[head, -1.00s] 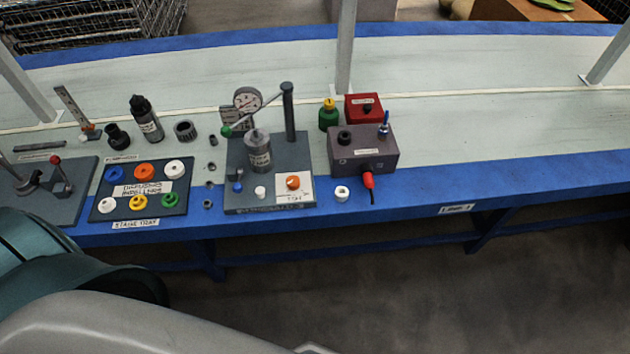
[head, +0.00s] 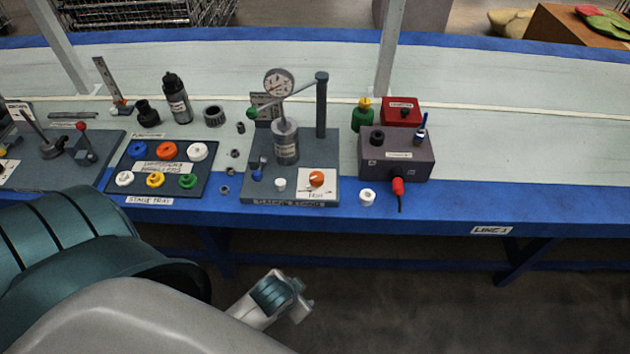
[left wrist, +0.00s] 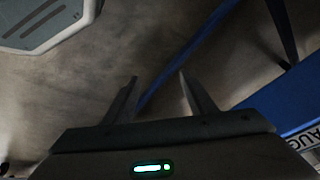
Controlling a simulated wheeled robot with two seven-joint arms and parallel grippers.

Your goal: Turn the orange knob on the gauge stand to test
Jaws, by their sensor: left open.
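The gauge stand (head: 247,190) is a grey base with a round dial gauge (head: 279,84), a post, a lever with a green ball and a metal cylinder (head: 285,146). Its orange knob (head: 316,178) sits on a white label plate at the front right of the base. My left arm comes in from the lower left in the head view, and its wrist end shows below the table's front edge, in front of the stand. In the left wrist view my left gripper (left wrist: 158,85) is open and empty, with floor behind its fingers. My right gripper is not in view.
A tray (head: 207,180) with coloured rings lies left of the stand. The blue table edge (head: 440,205) at the front is mostly clear.

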